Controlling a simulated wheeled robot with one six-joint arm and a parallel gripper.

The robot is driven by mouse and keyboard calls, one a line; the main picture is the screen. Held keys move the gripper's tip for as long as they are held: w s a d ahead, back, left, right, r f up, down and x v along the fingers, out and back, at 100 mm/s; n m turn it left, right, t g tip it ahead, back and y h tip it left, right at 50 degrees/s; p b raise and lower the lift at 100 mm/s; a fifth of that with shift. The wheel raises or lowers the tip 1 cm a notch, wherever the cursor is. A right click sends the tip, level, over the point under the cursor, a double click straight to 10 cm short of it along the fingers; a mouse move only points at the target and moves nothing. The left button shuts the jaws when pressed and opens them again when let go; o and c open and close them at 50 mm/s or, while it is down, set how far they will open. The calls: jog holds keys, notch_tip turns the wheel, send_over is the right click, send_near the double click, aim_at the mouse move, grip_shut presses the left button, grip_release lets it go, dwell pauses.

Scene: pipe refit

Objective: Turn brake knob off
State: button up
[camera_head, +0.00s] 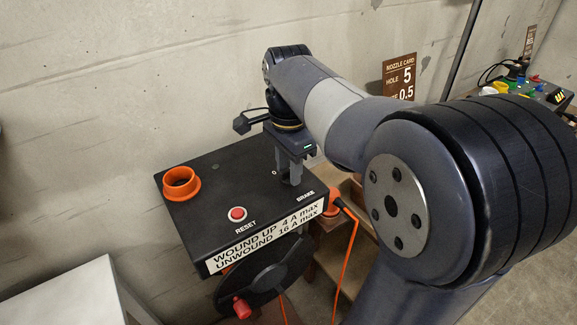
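The black reel box (215,208) carries a label for wound up and unwound current. The word BRAKE is printed near its right front edge. My gripper (290,178) points down over the right back part of the box top, just behind the BRAKE lettering. A dark knob shape shows at the fingertips, and the fingers hide most of it. A small "0" mark is visible to the left of the fingers. Whether the fingers are closed on the knob cannot be told from here.
A red RESET button (237,214) and an orange ring (181,183) are on the box top. A black crank disc (265,275) with a red handle hangs in front. An orange cable (347,262) runs down from a plug at right. A pale table (65,296) stands lower left.

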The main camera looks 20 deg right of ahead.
jog(key=shift+c, duration=0.4)
jog(key=shift+w+d, duration=0.1)
grip_shut()
jog(key=shift+n+p, duration=0.35)
jog(key=shift+n, duration=0.05)
jog(key=n+p, duration=0.2)
jog(key=n, duration=0.1)
jog(key=n+p, duration=0.2)
jog(key=n, duration=0.3)
jog(key=shift+p, duration=0.35)
jog(key=n+p, duration=0.2)
jog(key=n, duration=0.3)
jog(key=shift+n, duration=0.3)
jog(key=shift+f+n+p, duration=0.1)
jog(key=shift+n+p, duration=0.3)
jog(key=shift+n, duration=1.3)
